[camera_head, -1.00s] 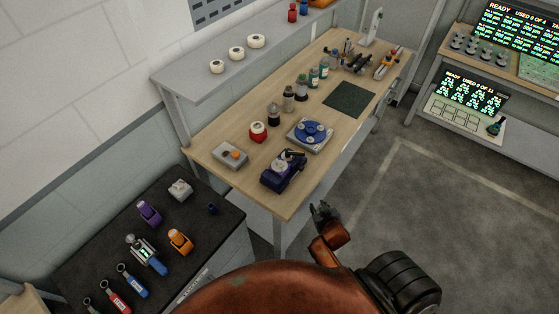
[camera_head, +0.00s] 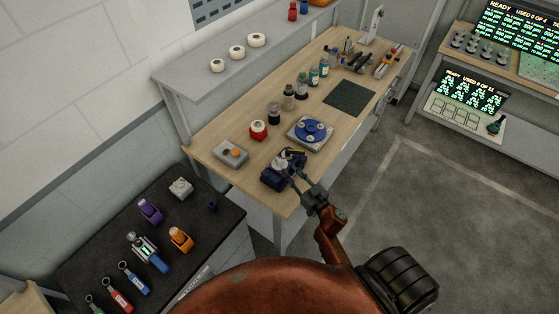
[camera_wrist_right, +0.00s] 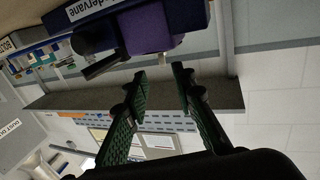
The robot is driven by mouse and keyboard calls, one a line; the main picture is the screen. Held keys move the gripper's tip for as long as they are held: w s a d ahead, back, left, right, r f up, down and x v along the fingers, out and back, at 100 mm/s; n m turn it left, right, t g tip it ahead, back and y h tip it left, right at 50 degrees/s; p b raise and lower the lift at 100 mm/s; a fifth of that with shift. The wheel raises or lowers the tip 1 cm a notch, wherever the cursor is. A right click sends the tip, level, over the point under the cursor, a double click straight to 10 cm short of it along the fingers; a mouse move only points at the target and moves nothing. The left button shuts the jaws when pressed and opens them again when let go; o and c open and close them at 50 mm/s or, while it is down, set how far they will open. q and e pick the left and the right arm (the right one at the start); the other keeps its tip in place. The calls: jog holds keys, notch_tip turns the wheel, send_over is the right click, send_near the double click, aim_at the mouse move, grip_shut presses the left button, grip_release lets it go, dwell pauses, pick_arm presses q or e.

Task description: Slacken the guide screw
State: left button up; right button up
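A dark blue and purple device (camera_head: 272,180) with a black lever on top stands at the front corner of the wooden bench. In the right wrist view its purple block (camera_wrist_right: 147,28) and a printed label show at the top. A small pale stub (camera_wrist_right: 166,57) sticks out of the block; I cannot tell for sure that it is the guide screw. My right gripper (camera_head: 295,176) is at the device's right side. In the wrist view its fingers (camera_wrist_right: 160,73) are apart with nothing between them, and the stub lies just beyond the fingertips. My left gripper is not in view.
A blue round fixture (camera_head: 311,131), a grey box with an orange button (camera_head: 231,154) and a red-based container (camera_head: 258,130) stand near the device. Several bottles line the bench's back. A dark table (camera_head: 208,243) with tools is at lower left. The floor at right is clear.

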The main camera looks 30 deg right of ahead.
aim_at(283, 165)
jog(key=shift+w+a, duration=0.25)
jog(key=w, duration=0.7)
jog(key=shift+w+a, duration=0.15)
jog(key=shift+a, duration=0.1)
jog(key=shift+c, duration=0.4)
grip_shut()
